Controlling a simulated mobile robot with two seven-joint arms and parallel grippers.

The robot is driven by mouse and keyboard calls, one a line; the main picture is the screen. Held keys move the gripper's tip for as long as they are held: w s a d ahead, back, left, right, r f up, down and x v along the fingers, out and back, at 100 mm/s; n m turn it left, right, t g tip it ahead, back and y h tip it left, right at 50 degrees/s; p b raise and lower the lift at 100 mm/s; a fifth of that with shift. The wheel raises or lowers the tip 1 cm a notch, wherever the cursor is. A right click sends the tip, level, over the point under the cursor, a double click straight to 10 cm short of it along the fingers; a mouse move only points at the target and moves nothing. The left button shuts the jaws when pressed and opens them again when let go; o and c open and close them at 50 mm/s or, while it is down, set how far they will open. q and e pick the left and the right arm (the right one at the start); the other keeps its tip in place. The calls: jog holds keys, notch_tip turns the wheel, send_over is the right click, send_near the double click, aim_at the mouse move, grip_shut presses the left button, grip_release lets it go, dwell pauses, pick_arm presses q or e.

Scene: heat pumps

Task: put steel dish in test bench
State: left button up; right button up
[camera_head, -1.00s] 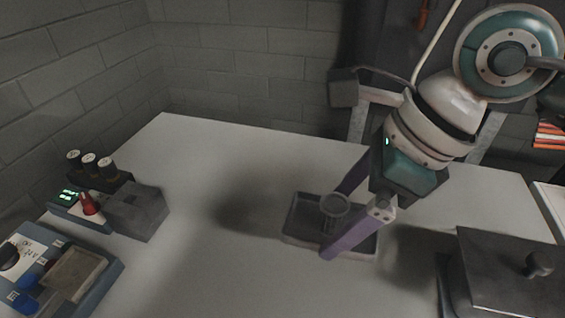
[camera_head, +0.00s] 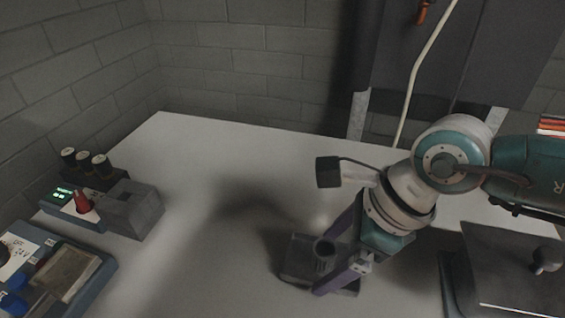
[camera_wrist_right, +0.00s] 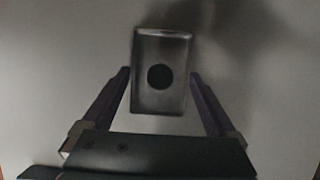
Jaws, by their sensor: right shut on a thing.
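The steel dish, as I take it, is a grey rectangular tray (camera_head: 298,265) with a dark round upright piece (camera_head: 325,254) at its middle. My right gripper (camera_head: 338,258) is shut on it, one finger at each side. In the right wrist view the dish (camera_wrist_right: 146,92) sits between the fingertips (camera_wrist_right: 160,76). A shadow lies on the table near it; I cannot tell its height above the table. The test bench seems to be the blue-framed unit (camera_head: 98,272) at the lower left, with a recessed pale panel, cut by the picture edge. My left gripper is not in view.
A blue device (camera_head: 75,213) with a green display, a red cone, a grey block (camera_head: 133,208) and dark cylinders stands at the left of the white table (camera_head: 200,165). A dark lidded box (camera_head: 500,270) is at the right. The table's middle is mostly clear.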

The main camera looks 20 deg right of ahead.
jog(key=o, duration=1.2)
jog(key=shift+r, duration=0.1)
